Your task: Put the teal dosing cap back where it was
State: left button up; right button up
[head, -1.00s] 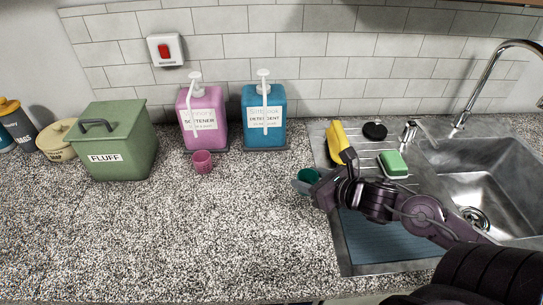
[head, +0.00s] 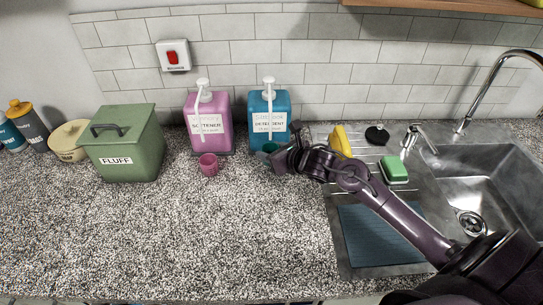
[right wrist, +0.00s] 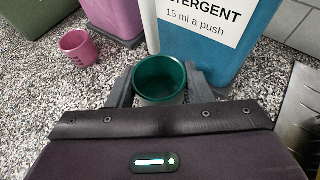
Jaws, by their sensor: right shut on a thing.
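The teal dosing cap (right wrist: 160,80) is upright between the fingers of my right gripper (right wrist: 160,92), which is shut on it. In the head view the cap (head: 268,149) is partly hidden by my right gripper (head: 278,158), just in front of the blue detergent bottle (head: 268,112). The bottle, labelled "15 ml a push", also shows close behind the cap in the right wrist view (right wrist: 205,45). I cannot tell whether the cap touches the counter. My left gripper is not in view.
The pink softener bottle (head: 208,125) with a pink cap (head: 208,164) in front stands left of the detergent. A green FLUFF box (head: 125,145) is farther left. The sink (head: 490,185), yellow bottle (head: 341,140) and green sponge (head: 394,168) are right. The front counter is clear.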

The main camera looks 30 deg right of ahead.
notch_tip(320, 180, down, 2)
jog(key=shift+f+p, duration=0.25)
jog(key=shift+p, duration=0.4)
jog(key=shift+f, duration=0.35)
jog(key=shift+w+f, duration=0.1)
jog(key=shift+f, duration=0.05)
jog(key=shift+f, duration=0.1)
jog(key=o, duration=0.9)
jog(key=shift+o, duration=0.2)
